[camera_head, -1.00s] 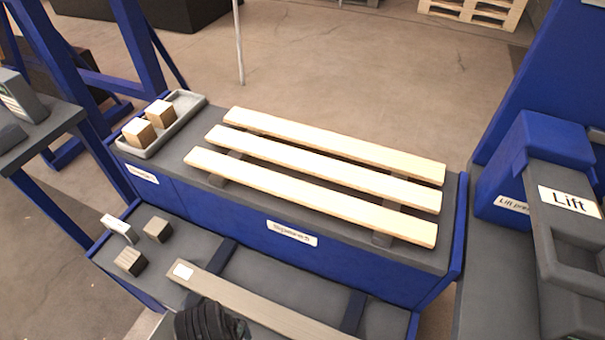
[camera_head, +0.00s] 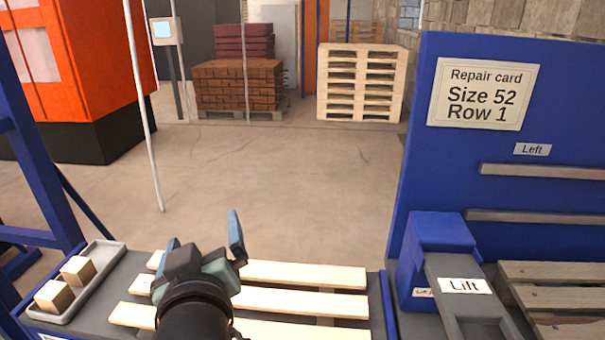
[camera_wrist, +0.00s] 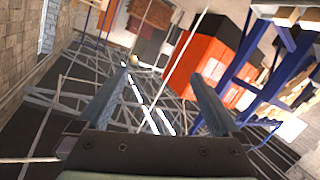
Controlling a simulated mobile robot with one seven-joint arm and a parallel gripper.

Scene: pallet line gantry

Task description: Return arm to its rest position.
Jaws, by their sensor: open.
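My gripper (camera_head: 204,240) is raised in front of the workbench in the head view, with its fingers pointing up and away. It hides part of the three pale boards (camera_head: 305,272) lying on the bench top. In the wrist view my gripper (camera_wrist: 160,95) has its two fingers spread wide with nothing between them. Beyond the fingers, the wrist view shows the hall at a tilt, with an orange cabinet (camera_wrist: 200,62) and blue frame posts (camera_wrist: 240,60).
A grey tray (camera_head: 108,262) with two wooden blocks (camera_head: 78,269) is at the bench's left end. At right stand a blue panel with a repair card (camera_head: 482,93) and the Lift unit (camera_head: 440,245). A thin pole (camera_head: 141,110) rises behind the bench. Open floor lies beyond.

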